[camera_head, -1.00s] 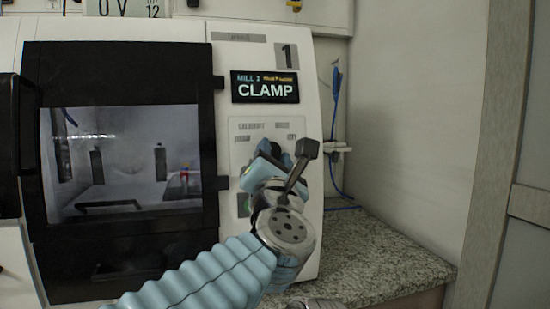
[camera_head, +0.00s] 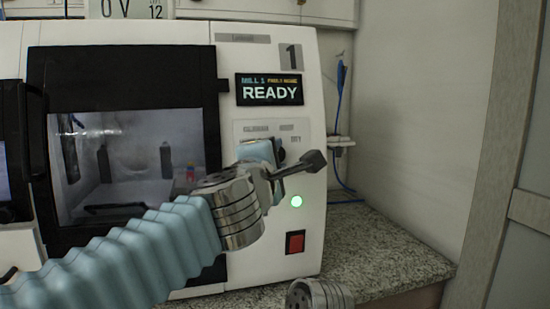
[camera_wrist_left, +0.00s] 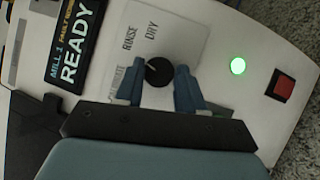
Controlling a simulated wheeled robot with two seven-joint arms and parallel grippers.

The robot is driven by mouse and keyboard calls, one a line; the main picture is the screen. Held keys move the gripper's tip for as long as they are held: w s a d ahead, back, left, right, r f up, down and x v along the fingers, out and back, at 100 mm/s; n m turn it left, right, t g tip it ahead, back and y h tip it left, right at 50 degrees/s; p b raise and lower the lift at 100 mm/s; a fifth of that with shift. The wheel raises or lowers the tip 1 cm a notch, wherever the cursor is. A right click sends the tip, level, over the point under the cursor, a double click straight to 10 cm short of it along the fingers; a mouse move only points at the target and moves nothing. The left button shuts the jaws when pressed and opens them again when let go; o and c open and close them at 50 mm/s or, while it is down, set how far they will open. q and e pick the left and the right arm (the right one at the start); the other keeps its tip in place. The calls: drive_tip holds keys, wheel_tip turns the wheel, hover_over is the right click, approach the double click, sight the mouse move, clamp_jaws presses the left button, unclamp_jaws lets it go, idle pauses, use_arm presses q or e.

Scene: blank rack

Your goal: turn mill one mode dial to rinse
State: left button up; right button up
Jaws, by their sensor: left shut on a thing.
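The white mill 1 (camera_head: 268,60) stands ahead, and its screen (camera_head: 270,89) reads READY. In the left wrist view the black round mode dial (camera_wrist_left: 158,71) sits on a pale label panel with RINSE (camera_wrist_left: 130,38), DRY (camera_wrist_left: 152,31) and a partly covered third label at the left. My left gripper (camera_head: 272,153) is at this panel. In the left wrist view its blue fingers (camera_wrist_left: 158,80) are on either side of the dial, shut on it. The dial's pointer is too small to read surely.
A green lit button (camera_head: 296,202) and a red square switch (camera_head: 295,242) are below the dial on the mill. The dark-framed door window (camera_head: 130,170) is left. A speckled counter (camera_head: 380,250) lies right, with a blue cable (camera_head: 340,90) on the wall.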

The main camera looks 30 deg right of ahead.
use_arm(q)
drive_tip(key=shift+m, duration=0.4)
drive_tip(key=o, duration=1)
drive_tip(key=v, duration=0.7)
drive_tip(key=b+v, duration=0.1)
drive_tip(key=v, duration=0.5)
drive_tip(key=shift+s+a+r+b, duration=0.2)
drive_tip(key=shift+s+a+b, duration=0.05)
drive_tip(key=shift+a+b, duration=0.05)
